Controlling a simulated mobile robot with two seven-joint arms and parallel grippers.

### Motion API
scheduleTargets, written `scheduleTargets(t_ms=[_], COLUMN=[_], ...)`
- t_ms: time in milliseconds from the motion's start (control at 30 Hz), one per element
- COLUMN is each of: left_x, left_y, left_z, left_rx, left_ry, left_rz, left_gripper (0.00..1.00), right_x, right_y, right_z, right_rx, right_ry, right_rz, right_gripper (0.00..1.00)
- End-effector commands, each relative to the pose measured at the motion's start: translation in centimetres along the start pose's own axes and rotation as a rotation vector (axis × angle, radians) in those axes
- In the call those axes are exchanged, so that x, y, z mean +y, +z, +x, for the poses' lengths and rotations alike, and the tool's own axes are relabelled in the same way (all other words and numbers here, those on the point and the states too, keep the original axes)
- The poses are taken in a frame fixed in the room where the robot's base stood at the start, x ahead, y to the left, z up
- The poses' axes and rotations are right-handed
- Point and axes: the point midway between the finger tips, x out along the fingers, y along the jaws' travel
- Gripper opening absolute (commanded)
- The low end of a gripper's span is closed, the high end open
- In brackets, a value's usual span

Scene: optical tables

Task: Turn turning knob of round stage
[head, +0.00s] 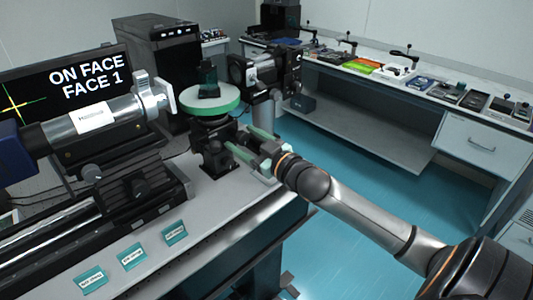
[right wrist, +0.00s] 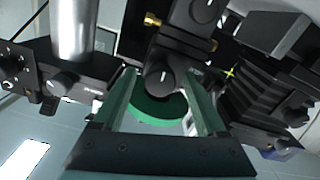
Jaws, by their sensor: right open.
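The round stage (head: 200,107) has a white top and a green rim and stands on a black mount at the end of the near table. A dark glass block (head: 208,82) sits on it. In the right wrist view, a black turning knob (right wrist: 162,79) with a white mark lies between the fingertips of my right gripper (right wrist: 163,84); contact cannot be told. The stage's green underside (right wrist: 158,110) shows behind the knob. In the head view, my right gripper (head: 240,138) is open, with green fingers beside the stage's mount below the disc. My left gripper is out of view.
A silver tube instrument (head: 105,118) points at the stage from the left, and a black optical unit (head: 265,70) stands behind it. A monitor (head: 75,85) reads "ON FACE FACE 1". Several teal label blocks (head: 131,256) lie at the front. The blue floor (head: 350,175) is clear.

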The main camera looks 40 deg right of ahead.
Motion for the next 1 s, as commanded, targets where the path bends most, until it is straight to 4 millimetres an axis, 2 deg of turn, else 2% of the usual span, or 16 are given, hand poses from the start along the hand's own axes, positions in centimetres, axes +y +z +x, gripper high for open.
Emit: scheduleTargets(t_ms=[600, 800, 1000], left_x=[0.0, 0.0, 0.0], left_y=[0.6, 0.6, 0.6], left_z=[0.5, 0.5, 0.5], left_rx=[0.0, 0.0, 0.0], left_ry=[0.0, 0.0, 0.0], left_rz=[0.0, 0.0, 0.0], left_gripper=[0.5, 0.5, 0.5], right_x=[-0.1, -0.1, 0.0], right_y=[0.1, 0.0, 0.0], right_z=[-8.5, -10.2, -10.8], right_rx=[-0.003, 0.0, 0.0], right_ry=[-0.001, -0.001, 0.0], right_rz=[0.0, 0.001, -0.001], right_gripper=[0.74, 0.74, 0.74])
